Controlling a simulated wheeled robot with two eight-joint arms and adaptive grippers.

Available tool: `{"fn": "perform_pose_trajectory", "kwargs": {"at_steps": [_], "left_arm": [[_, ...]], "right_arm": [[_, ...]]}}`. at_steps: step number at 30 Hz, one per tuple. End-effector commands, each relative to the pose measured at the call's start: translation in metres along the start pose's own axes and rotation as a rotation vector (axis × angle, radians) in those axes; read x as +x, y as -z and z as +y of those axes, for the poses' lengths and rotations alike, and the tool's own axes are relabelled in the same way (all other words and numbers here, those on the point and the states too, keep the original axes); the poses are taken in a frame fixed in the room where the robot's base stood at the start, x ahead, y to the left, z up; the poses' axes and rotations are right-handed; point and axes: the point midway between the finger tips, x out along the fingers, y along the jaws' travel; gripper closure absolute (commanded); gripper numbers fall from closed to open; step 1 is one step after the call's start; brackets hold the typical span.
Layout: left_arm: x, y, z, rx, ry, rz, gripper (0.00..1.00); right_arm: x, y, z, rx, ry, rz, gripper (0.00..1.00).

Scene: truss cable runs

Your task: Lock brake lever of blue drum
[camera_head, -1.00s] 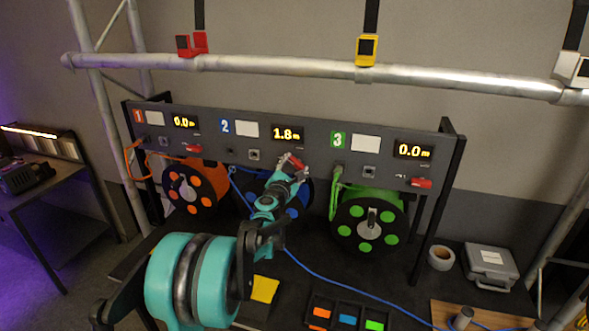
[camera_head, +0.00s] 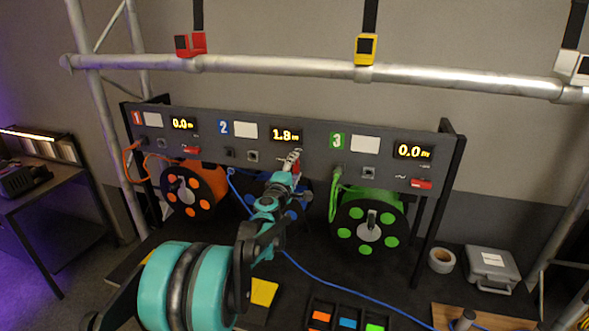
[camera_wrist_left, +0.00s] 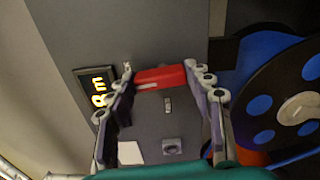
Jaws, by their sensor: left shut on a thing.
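The blue drum (camera_wrist_left: 258,105) is on the right in the left wrist view, with blue discs on its dark face. In the head view my left arm hides most of it. Its red brake lever (camera_wrist_left: 160,76) sticks out from the grey panel under the channel 2 display (camera_wrist_left: 97,86). My left gripper (camera_wrist_left: 161,72) is shut on the lever, one finger at each end. In the head view the gripper (camera_head: 292,163) is at the panel below the lit display. My right gripper is not in view.
The orange drum (camera_head: 190,190) stands left and the green drum (camera_head: 369,222) right of my arm. A blue cable (camera_head: 345,285) runs across the dark table to the right. A tape roll (camera_head: 441,260) and grey case (camera_head: 491,266) lie at right. A metal truss pipe (camera_head: 300,72) spans above.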

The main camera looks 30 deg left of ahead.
Motion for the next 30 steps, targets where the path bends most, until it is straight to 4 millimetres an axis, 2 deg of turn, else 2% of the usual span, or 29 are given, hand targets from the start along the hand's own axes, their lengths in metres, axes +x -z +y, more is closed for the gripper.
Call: {"fn": "perform_pose_trajectory", "kwargs": {"at_steps": [10, 24, 25, 27, 30], "left_arm": [[-0.0006, -0.0014, -0.0013, 0.105, 0.000, -0.002, 0.78], [-0.0007, -0.0017, -0.0016, 0.117, 0.001, -0.003, 0.77], [-0.0007, -0.0018, -0.0016, 0.117, 0.001, -0.003, 0.41], [-0.0006, -0.0016, -0.0015, 0.116, 0.000, -0.003, 0.28], [-0.0005, -0.0014, -0.0012, 0.115, 0.000, -0.002, 0.28]], "right_arm": [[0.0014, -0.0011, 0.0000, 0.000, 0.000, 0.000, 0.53], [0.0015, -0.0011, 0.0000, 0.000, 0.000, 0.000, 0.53], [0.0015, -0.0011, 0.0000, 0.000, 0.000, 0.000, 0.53], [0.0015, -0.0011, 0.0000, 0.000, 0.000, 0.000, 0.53], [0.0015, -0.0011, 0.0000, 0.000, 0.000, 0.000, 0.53]]}}
